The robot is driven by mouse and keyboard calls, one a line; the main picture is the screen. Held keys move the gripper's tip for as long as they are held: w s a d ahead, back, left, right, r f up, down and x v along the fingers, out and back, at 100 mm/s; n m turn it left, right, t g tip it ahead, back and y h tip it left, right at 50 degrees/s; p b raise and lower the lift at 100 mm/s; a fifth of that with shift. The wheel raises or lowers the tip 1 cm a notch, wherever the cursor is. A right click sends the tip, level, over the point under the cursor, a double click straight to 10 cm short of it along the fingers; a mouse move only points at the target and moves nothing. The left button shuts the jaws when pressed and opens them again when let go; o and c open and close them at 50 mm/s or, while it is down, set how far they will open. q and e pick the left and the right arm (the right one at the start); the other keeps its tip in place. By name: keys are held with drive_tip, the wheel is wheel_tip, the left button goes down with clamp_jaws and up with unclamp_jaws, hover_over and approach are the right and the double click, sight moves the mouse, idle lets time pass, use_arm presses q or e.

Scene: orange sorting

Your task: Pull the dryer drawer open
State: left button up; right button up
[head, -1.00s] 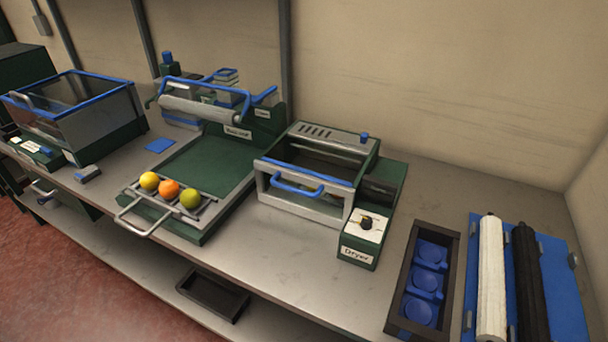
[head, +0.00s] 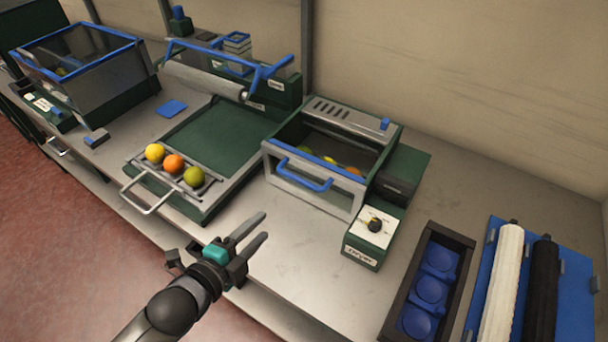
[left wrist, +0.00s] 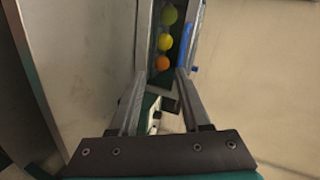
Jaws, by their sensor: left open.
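The dryer (head: 345,118) stands on the bench right of the green-bedded machine. Its drawer front (head: 345,200) faces me, with a blue bar handle (head: 302,173) across it. Several fruits, yellow-green to orange (head: 352,170), lie inside; three show in the left wrist view, with an orange one (left wrist: 162,62) nearest. My left gripper (head: 263,226) is open and empty, in front of and below the handle, apart from it. In the left wrist view its fingers (left wrist: 160,75) point toward the dryer; a blue piece there (left wrist: 194,70) is probably the handle. My right gripper is not in view.
A metal tray handle (head: 150,200) juts out left of my gripper, by a rack with three fruits (head: 173,163). The dryer's knob box (head: 372,230) stands right of the drawer. A dark box with blue cups (head: 432,290) is further right. Bench between is clear.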

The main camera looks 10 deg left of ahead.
sight(301, 179)
use_arm(q)
drive_tip(key=shift+w+d+f+m+t+h+b, duration=0.1)
drive_tip(key=shift+w+d+m+t+h+b, duration=0.3)
drive_tip(key=shift+w+d, duration=1.35)
drive_tip(key=shift+w+d+f+m+b, duration=0.15)
drive_tip(key=shift+w+d+m, duration=0.35)
drive_tip(key=shift+w, duration=2.6)
drive_tip(key=shift+w+d+f+m+t+h+b, duration=0.1)
drive_tip(key=shift+w+d+m+t+h+b, duration=0.45)
drive_tip(key=shift+w, duration=1.85)
drive_tip(key=shift+d+g+y, duration=0.35)
drive_tip(key=shift+d, duration=0.05)
clamp_jaws()
